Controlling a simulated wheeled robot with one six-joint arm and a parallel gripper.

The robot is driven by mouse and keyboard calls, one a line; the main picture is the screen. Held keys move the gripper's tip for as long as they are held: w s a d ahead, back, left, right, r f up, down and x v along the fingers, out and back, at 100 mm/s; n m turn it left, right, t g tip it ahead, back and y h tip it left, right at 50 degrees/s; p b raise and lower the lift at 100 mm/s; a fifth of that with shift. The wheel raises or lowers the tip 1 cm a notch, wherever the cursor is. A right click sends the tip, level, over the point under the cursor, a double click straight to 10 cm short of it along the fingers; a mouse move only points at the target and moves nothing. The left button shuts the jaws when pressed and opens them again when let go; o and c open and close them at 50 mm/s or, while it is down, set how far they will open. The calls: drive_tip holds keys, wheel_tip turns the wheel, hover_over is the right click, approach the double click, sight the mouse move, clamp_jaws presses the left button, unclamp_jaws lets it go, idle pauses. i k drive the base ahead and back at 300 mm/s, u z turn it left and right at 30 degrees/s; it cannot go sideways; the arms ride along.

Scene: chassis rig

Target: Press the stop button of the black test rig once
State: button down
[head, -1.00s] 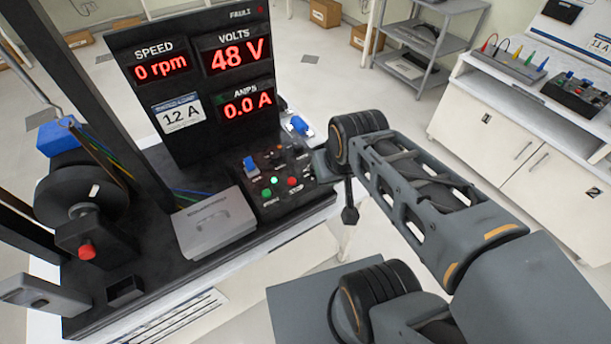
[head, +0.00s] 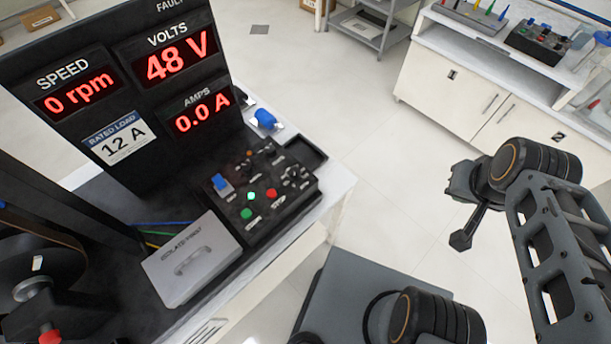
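The black test rig (head: 255,225) stands on a bench at the left in the head view. Its sloped control panel carries a red button (head: 271,194), a green button (head: 246,213), a lit green lamp (head: 251,196) and a blue switch (head: 221,183). The panel labels are too small to read. The rig's display board (head: 150,110) reads 0 rpm, 48 V and 0.0 A. My gripper (head: 461,240) is at the right, over the floor, well apart from the panel. Its fingers look narrow and close together, but I cannot tell whether they are open or shut.
A blue plug-like part (head: 265,118) sits behind the panel. White cabinets (head: 490,100) with another black unit (head: 541,43) on top stand at the back right. The floor between is clear.

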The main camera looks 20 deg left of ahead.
sight(271, 193)
drive_tip(key=z, duration=0.1)
drive_tip(key=k, duration=1.1)
drive_tip(key=u, duration=1.5)
drive_tip(key=i, duration=0.5)
